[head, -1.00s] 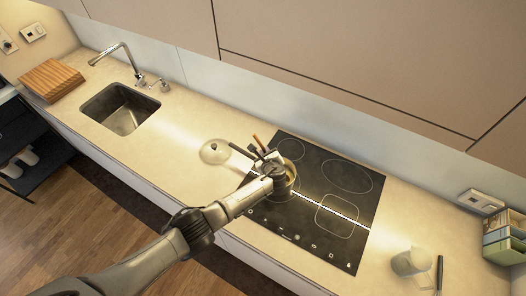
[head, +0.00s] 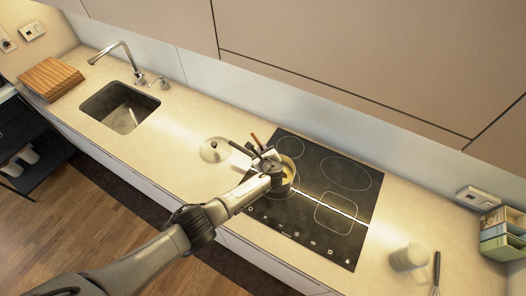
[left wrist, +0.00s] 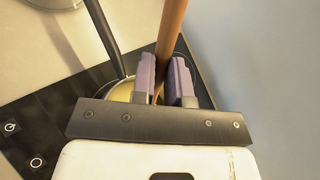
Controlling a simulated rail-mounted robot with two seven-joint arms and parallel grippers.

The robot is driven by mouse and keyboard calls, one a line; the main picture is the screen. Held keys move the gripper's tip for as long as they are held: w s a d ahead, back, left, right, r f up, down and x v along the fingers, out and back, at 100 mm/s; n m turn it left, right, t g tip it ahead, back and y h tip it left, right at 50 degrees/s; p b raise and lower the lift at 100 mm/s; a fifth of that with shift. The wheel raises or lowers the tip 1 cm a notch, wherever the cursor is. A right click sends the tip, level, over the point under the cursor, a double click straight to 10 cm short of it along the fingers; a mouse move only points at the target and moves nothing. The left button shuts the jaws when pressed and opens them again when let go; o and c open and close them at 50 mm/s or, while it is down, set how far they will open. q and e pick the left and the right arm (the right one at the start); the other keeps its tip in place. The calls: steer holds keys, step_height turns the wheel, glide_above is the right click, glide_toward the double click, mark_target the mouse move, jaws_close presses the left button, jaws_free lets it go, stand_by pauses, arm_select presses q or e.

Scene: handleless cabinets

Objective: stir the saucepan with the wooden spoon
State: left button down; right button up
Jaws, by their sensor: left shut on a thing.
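The saucepan (head: 292,172) stands on the left front part of the black hob, with yellowish contents. Its dark handle points to the left in the head view and shows in the left wrist view (left wrist: 103,38). My left gripper (head: 267,160) is over the pan. It is shut on the wooden spoon (left wrist: 172,28), which stands steeply between the purple finger pads (left wrist: 165,80). The spoon's upper end also shows in the head view (head: 256,139). Its lower end is hidden by the gripper. My right gripper is not in view.
A lid (head: 214,150) lies on the counter left of the hob (head: 345,205). A sink (head: 120,106) with a tap and a wooden board (head: 51,78) are further left. A pale jug-like container (head: 409,258) and a whisk (head: 437,270) are at the right. Upper cabinets (head: 360,60) overhang the back.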

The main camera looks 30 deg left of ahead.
mark_target(253, 135)
arm_select(q)
steer(key=shift+a, duration=0.1)
stand_by(0.3)
steer(key=shift+r, duration=0.1)
steer(key=a+r+p, duration=0.2)
steer(key=p, duration=0.1)
steer(key=r+p, duration=0.1)
steer(key=r, duration=0.1)
steer(key=shift+w+a+r, duration=0.1)
steer(key=shift+a, duration=0.3)
steer(key=shift+a+r+p, duration=0.6)
steer(key=shift+a+r, duration=0.1)
steer(key=shift+r, duration=0.25)
steer(key=shift+w+a+r, duration=0.1)
steer(key=shift+a+r, duration=0.3)
steer(key=shift+r, duration=0.2)
steer(key=shift+a+r, duration=0.4)
steer(key=shift+r, duration=0.15)
